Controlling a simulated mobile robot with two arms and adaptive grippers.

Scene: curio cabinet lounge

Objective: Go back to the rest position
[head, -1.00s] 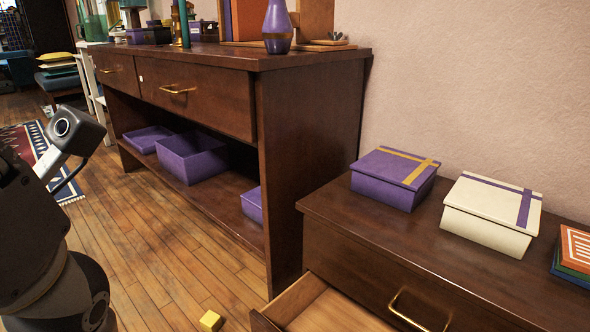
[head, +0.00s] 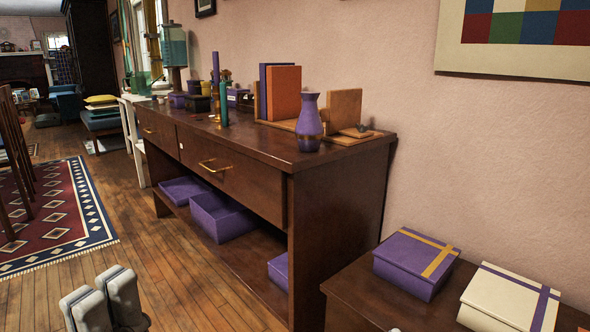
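My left gripper (head: 103,296) is at the bottom left of the head view, over the wooden floor. Its two grey fingers point up and stand close side by side. The lower part is cut off by the picture's edge. I see nothing held between the fingertips, but the angle does not show whether they are apart or touching. It is clear of the furniture. My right gripper is not in view.
A dark wooden cabinet (head: 340,245) holds a purple vase (head: 309,125) on top and purple boxes (head: 221,216) on its shelf. A lower cabinet at bottom right bears a purple box (head: 414,263) and a cream box (head: 507,298). A patterned rug (head: 62,215) lies left.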

